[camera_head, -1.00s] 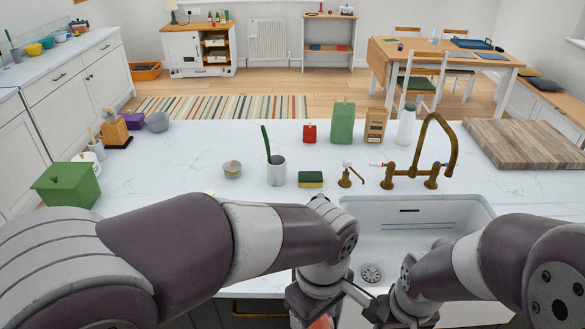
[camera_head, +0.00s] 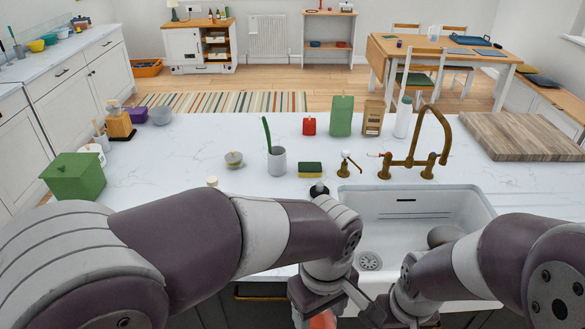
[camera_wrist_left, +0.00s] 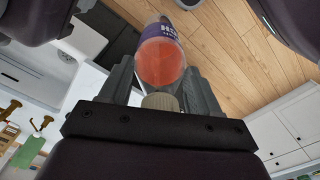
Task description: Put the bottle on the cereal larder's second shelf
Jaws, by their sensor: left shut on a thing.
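A bottle (camera_wrist_left: 162,58) with orange-pink contents, a purple label and a pale cap sits between the fingers of my left gripper (camera_wrist_left: 163,85) in the left wrist view. The left gripper is shut on it, with the cap toward the palm. In the head view only a small orange part of the bottle (camera_head: 322,320) shows at the bottom edge, below my left wrist. My right arm comes in from the right, but its fingers are out of frame. I cannot tell which furniture is the cereal larder; a white cabinet (camera_head: 184,54) with open shelves stands at the far left.
A marble counter (camera_head: 210,145) with a sink (camera_head: 465,200) lies across my front. It carries a green box (camera_head: 76,177), a sponge (camera_head: 310,169), a brass tap (camera_head: 412,160) and a wooden board (camera_head: 520,135). Wooden floor with a striped rug (camera_head: 220,102) lies beyond.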

